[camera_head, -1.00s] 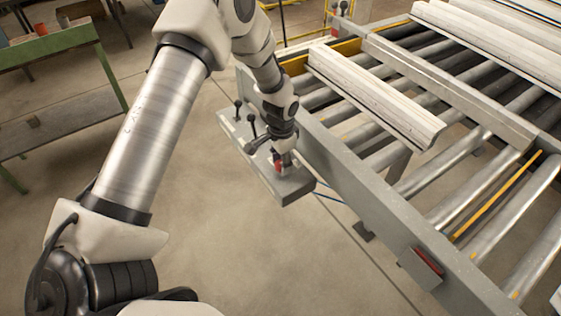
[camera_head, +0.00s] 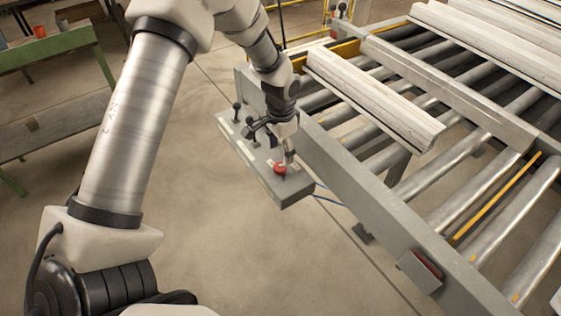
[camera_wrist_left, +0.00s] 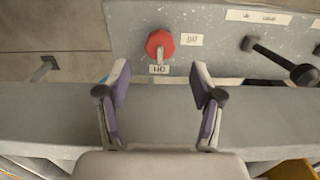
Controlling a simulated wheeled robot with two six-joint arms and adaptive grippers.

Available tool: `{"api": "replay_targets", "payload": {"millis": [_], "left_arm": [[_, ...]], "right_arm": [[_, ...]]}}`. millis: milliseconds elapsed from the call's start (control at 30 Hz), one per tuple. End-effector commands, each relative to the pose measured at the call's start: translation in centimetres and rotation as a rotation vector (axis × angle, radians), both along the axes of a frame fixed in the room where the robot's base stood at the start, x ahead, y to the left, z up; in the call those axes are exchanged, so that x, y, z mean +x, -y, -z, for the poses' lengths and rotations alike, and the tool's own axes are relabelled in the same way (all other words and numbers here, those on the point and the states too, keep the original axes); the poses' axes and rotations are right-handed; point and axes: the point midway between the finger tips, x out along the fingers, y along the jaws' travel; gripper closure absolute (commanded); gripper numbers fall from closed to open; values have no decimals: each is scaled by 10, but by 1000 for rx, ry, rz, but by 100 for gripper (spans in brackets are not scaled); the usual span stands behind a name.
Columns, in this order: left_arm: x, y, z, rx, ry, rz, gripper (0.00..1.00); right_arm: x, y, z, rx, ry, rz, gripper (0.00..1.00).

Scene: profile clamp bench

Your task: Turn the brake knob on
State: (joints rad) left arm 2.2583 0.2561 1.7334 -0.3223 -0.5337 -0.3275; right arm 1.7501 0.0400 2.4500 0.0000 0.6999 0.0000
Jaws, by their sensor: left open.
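The red brake knob (camera_head: 281,170) sits at the near end of the grey control panel (camera_head: 262,178). In the left wrist view the red knob (camera_wrist_left: 160,43) has a pale pointer toward the small label (camera_wrist_left: 160,69) below it, which looks like an upside-down ON. A second label (camera_wrist_left: 192,39) lies to its right, its text hard to read. My left gripper (camera_head: 289,157) is beside the knob, just behind it in the head view. In the wrist view its open fingers (camera_wrist_left: 160,76) are empty, with the knob beyond the tips, apart from them. My right gripper is not in view.
Black-knobbed levers (camera_head: 237,112) stand farther along the panel; one lever (camera_wrist_left: 278,60) is right of the knob in the wrist view. The panel adjoins the roller conveyor frame (camera_head: 370,210), which carries a pale profile (camera_head: 370,95). Floor left of the panel is clear.

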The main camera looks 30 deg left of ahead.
Motion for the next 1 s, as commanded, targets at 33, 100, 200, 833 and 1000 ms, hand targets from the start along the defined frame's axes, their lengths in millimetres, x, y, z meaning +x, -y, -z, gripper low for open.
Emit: {"api": "replay_targets", "payload": {"millis": [33, 100, 200, 833, 1000], "left_arm": [[1, 0, -14, 0, 4, 0, 34], [1, 0, -30, 0, 3, 0, 34], [1, 0, -47, 0, 0, 0, 34], [0, 1, -55, 0, -5, 1, 34], [-23, 5, 4, 13, -109, 16, 34]], "right_arm": [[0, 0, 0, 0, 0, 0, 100], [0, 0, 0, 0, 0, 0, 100], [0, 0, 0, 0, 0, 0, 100], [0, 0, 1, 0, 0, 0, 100], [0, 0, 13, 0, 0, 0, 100]]}}
